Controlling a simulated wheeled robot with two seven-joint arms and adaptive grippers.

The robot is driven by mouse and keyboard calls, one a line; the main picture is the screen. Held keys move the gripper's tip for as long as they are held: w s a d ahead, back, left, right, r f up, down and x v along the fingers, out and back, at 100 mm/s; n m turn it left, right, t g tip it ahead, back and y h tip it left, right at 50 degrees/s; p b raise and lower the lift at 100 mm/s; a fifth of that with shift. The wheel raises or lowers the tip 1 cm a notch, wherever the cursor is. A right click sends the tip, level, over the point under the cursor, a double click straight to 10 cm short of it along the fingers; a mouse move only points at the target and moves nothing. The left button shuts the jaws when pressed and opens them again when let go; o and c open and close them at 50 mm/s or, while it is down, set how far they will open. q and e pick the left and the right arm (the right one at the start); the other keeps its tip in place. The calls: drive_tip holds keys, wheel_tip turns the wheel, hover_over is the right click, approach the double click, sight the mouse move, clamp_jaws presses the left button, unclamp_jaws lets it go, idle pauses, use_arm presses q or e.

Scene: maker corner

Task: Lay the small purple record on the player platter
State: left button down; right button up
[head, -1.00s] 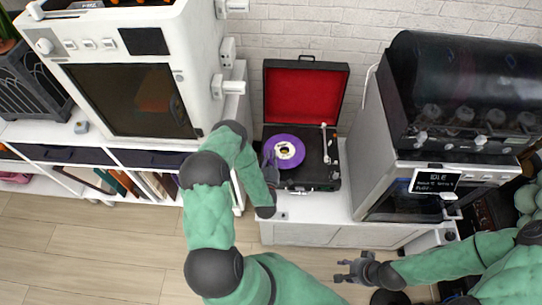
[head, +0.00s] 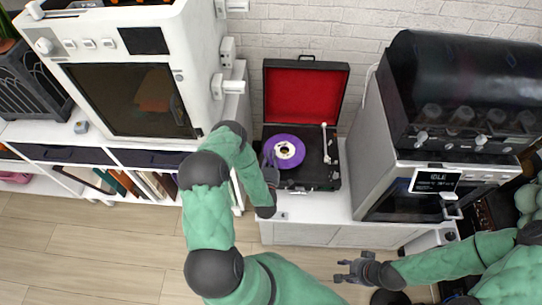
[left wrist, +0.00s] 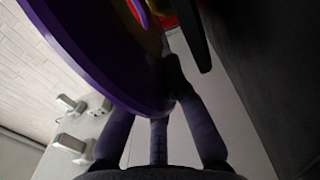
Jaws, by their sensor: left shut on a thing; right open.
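The small purple record (head: 296,143) with a pale label is at the left part of the open record player (head: 320,172), over where the platter lies. The platter is hidden beneath it. My left gripper (head: 269,160) is at the record's left edge and shut on it. In the left wrist view the record (left wrist: 95,60) fills the upper left, its rim between my left fingers (left wrist: 160,120). I cannot tell whether the record touches the platter. My right gripper (head: 352,271) is open and empty, low over the floor in front of the white cabinet.
The player's red-lined lid (head: 305,95) stands open at the back. The white tonearm (head: 325,143) lies along the right of the player. A large white machine (head: 130,80) stands left and a grey machine (head: 375,150) right. The wooden floor (head: 90,245) in front is clear.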

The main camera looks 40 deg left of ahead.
use_arm(q)
drive_tip(key=shift+f, duration=0.3)
idle(0.4)
drive_tip(key=c, duration=1.2)
unclamp_jaws()
drive_tip(key=shift+c, duration=0.2)
drive_tip(key=shift+s, duration=0.1)
drive_tip(key=shift+d+f, duration=0.1)
drive_tip(key=shift+s+d, duration=0.3)
drive_tip(key=shift+s, duration=0.1)
drive_tip(key=v, duration=1)
drive_tip(key=shift+s+r, duration=0.2)
drive_tip(key=shift+s, duration=0.15)
drive_tip(key=shift+d, duration=0.1)
